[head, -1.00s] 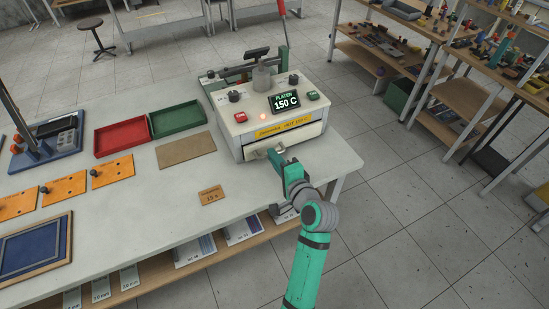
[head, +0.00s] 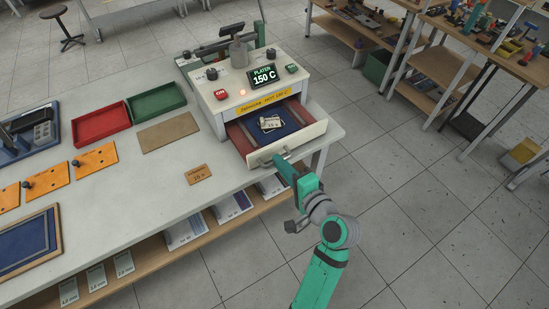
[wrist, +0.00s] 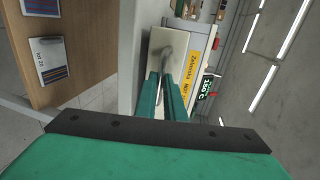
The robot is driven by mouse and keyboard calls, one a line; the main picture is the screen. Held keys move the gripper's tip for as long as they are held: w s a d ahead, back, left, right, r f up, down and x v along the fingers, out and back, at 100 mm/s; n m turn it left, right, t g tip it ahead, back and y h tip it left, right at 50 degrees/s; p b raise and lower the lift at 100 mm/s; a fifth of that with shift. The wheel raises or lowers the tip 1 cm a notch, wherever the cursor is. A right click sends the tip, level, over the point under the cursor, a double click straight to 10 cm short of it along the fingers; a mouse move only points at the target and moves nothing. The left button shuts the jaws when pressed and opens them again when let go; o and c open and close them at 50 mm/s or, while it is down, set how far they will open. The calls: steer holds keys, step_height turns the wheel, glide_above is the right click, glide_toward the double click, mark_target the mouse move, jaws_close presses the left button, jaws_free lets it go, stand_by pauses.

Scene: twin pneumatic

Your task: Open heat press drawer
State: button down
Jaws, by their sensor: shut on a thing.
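The heat press (head: 250,88) stands at the right end of the table, its display reading 150 C. Its drawer (head: 311,131) is pulled out toward me, showing a dark blue pad with red at its left side. A small pale printed piece (head: 270,123) lies on the pad. My gripper (head: 279,161) is at the drawer's front, shut on the drawer handle (head: 259,163). In the wrist view the green fingers (wrist: 167,82) close on the grey handle (wrist: 168,55) in front of the pale drawer front. The fingers hide part of the handle.
A red tray (head: 100,123), a green tray (head: 157,101) and a brown board (head: 168,132) lie left of the press. A small tan card (head: 196,173) lies near the table's front edge. Open floor (head: 430,200) is to the right of the table.

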steer(key=c, duration=1.8)
jaws_free()
steer(key=shift+c, duration=0.2)
steer(key=v, duration=1)
steer(key=shift+s+d, duration=0.2)
steer(key=shift+s, duration=0.1)
steer(key=shift+r, duration=0.1)
steer(key=s+f+h, duration=0.4)
steer(key=s+f, duration=0.1)
steer(key=f, duration=0.3)
steer(key=s+f+h, duration=0.4)
steer(key=f, duration=0.4)
steer(key=s+a+r+n+t, duration=0.1)
steer(key=s+a+r+n, duration=0.1)
steer(key=s+n, duration=0.3)
steer(key=s+a+r+n+t+h, duration=0.1)
steer(key=s+n, duration=0.4)
steer(key=s, duration=0.6)
step_height(320, 180, up, 2)
steer(key=shift+s+a+r+n+t, duration=0.1)
steer(key=shift+s+a+n+t, duration=0.3)
steer(key=shift+a, duration=0.15)
